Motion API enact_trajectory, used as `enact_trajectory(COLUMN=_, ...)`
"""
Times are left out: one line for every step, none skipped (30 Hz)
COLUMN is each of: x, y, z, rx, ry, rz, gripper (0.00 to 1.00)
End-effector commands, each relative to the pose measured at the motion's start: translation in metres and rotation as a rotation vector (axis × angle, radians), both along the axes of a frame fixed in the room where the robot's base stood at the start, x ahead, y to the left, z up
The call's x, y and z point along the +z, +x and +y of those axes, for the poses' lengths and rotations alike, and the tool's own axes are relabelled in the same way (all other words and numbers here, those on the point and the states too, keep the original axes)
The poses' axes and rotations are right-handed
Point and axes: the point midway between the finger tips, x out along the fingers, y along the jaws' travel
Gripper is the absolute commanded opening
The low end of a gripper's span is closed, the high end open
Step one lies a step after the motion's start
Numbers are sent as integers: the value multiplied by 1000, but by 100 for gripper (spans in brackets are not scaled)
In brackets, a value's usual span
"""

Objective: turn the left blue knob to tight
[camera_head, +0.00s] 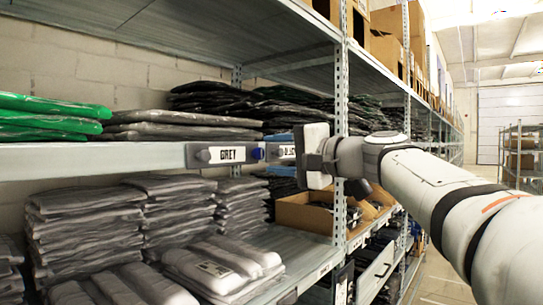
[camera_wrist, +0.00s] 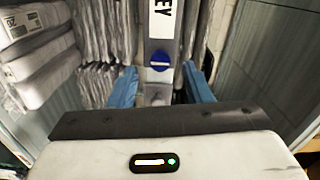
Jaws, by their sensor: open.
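A blue knob (camera_head: 257,153) sits on the shelf's front rail, just right of the "GREY" label (camera_head: 231,154). In the wrist view the blue knob (camera_wrist: 158,66) is round with a pale slot across it, below the label's "EY" end. Another, grey-blue knob (camera_head: 203,156) is at the label's left end. My gripper (camera_head: 279,154) is open, its blue fingers above and below the rail, to the right of the blue knob. In the wrist view my gripper (camera_wrist: 159,74) has its two fingers on either side of the rail, apart from the knob.
Stacks of grey bagged garments (camera_head: 85,225) fill the shelf below the rail. Green bags (camera_head: 50,115) and dark bags lie above. A steel upright (camera_head: 340,110) and a cardboard box (camera_head: 303,214) stand near my arm. The aisle at right is clear.

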Motion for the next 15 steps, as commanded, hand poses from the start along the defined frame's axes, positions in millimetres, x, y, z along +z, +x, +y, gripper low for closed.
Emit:
enact_trajectory(x=0, y=-6, z=-9, rx=-5, ry=0, rz=-1, gripper=45)
enact_trajectory(x=0, y=-9, z=-13, rx=-5, ry=0, rz=-1, gripper=45)
enact_trajectory(x=0, y=-14, z=-19, rx=-4, ry=0, rz=-1, gripper=45)
enact_trajectory(x=0, y=-17, z=-22, rx=-5, ry=1, rz=-2, gripper=45)
enact_trajectory(x=0, y=-20, z=-26, rx=-4, ry=1, rz=-2, gripper=45)
enact_trajectory(x=0, y=-23, z=-30, rx=-3, ry=1, rz=-1, gripper=45)
enact_trajectory(x=0, y=-25, z=-32, rx=-3, ry=1, rz=-1, gripper=45)
enact_trajectory(x=0, y=-27, z=-34, rx=-3, ry=1, rz=-1, gripper=45)
enact_trajectory(x=0, y=-29, z=-37, rx=-2, ry=1, rz=-1, gripper=45)
enact_trajectory(x=0, y=-30, z=-38, rx=-1, ry=1, rz=-1, gripper=45)
enact_trajectory(x=0, y=-31, z=-39, rx=-1, ry=1, rz=-1, gripper=45)
enact_trajectory(x=0, y=-32, z=-40, rx=-1, ry=1, rz=-1, gripper=45)
enact_trajectory(x=0, y=-33, z=-40, rx=0, ry=1, rz=-1, gripper=45)
enact_trajectory(x=0, y=-33, z=-40, rx=0, ry=1, rz=-1, gripper=45)
enact_trajectory(x=0, y=-33, z=-41, rx=1, ry=1, rz=-1, gripper=45)
